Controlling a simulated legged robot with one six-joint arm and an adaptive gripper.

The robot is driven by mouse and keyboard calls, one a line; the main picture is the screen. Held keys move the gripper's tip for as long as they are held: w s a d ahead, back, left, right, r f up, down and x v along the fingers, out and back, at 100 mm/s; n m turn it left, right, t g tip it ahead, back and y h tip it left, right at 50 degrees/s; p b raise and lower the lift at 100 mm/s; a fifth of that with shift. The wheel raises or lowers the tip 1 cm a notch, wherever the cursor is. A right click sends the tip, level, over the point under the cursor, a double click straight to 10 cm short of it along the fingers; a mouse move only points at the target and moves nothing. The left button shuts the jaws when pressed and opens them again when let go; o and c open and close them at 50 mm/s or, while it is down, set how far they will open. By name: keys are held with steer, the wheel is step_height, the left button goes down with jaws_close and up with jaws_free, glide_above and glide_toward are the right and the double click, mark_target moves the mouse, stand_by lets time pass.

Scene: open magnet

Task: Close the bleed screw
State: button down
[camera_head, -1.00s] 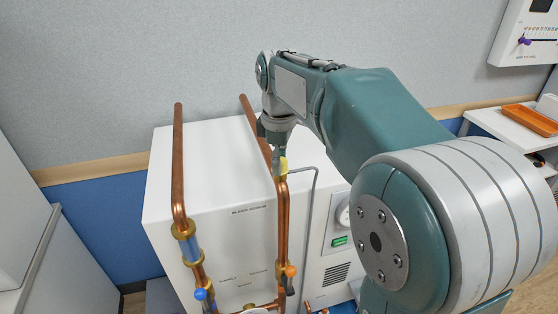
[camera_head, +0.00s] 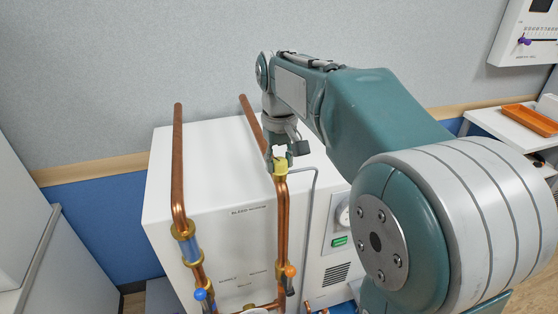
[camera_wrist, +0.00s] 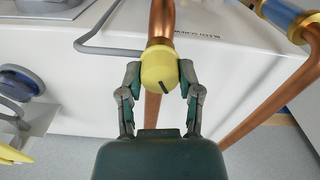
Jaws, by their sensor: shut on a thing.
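The bleed screw's yellow cap (camera_head: 280,164) sits on the right copper pipe, at the front of the white cabinet. My gripper (camera_head: 279,158) comes down on the cap from above. In the wrist view my gripper's two fingers (camera_wrist: 160,80) are on either side of the cap, shut on it. The far side of the cap is hidden.
The left copper pipe (camera_head: 177,170) with a blue band stands close by. A blue-handled valve (camera_head: 200,294) and an orange-handled valve (camera_head: 290,271) are lower down. A thin grey tube (camera_head: 309,220) runs right of the cap.

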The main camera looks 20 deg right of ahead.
mark_target(278, 161)
steer(key=m, duration=0.6)
steer(key=shift+s+f, duration=0.1)
steer(key=shift+f, duration=0.05)
steer(key=shift+m, duration=0.3)
steer(key=shift+c, duration=1.4)
jaws_free()
steer(key=shift+a, duration=0.1)
step_height(278, 161, up, 12)
